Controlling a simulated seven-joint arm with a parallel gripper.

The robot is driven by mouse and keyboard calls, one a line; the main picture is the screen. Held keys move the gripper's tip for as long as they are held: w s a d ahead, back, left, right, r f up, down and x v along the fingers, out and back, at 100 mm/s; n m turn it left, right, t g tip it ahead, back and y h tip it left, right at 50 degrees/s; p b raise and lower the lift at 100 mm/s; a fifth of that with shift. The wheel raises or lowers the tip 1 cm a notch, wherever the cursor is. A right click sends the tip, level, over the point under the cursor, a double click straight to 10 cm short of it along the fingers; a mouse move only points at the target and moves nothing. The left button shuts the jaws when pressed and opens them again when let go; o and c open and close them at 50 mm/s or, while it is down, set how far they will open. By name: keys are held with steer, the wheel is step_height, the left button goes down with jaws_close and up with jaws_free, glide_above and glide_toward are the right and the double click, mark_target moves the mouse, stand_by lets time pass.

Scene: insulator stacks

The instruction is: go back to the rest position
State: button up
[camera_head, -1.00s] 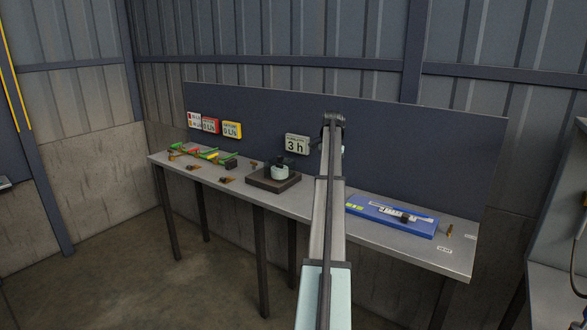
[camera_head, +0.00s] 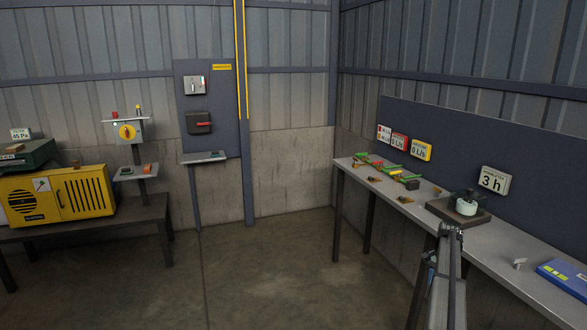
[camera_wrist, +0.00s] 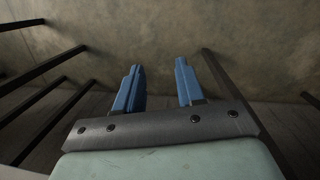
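In the wrist view my gripper (camera_wrist: 158,88) shows two blue fingers standing apart with nothing between them. Behind them are bare wall, floor and dark table legs. In the head view my arm rises from the bottom right, in front of the long grey bench (camera_head: 497,258); the fingers cannot be made out there. A pale round piece with a dark top (camera_head: 467,203) sits on a dark square base (camera_head: 440,211) on the bench, just beyond the arm's upper end. No held object shows.
A blue case (camera_head: 565,277) lies on the bench at right. A green rack (camera_head: 385,168) and small brown parts are at its far end. A yellow cabinet (camera_head: 62,196) stands on a dark table at left. The floor (camera_head: 270,260) between is open.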

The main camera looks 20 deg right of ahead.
steer(key=a+f+n+g, duration=0.1)
steer(key=a+f+n, duration=0.1)
steer(key=a+f, duration=0.7)
steer(key=a+f+n, duration=0.2)
steer(key=a+f, duration=0.5)
steer(key=a, duration=0.5)
steer(key=s+a+f+n+g, duration=0.1)
steer(key=s+a+f+n, duration=0.15)
steer(key=a+f, duration=0.45)
steer(key=s+a+f+n+g, duration=0.1)
steer(key=s+a+f, duration=0.3)
steer(key=a, duration=0.7)
steer(key=s+a+f+n+g, duration=0.1)
steer(key=s+a+f+n, duration=0.4)
steer(key=s+a, duration=0.85)
steer(key=s+a+f+n+g, duration=0.1)
steer(key=s+a, duration=0.3)
steer(key=s, duration=0.4)
steer(key=s+a+f+n+h, duration=0.1)
steer(key=s+a+n, duration=0.1)
steer(key=s+a, duration=0.3)
steer(key=s, duration=0.4)
steer(key=shift+a+f+g, duration=0.15)
steer(key=shift+f+g, duration=0.25)
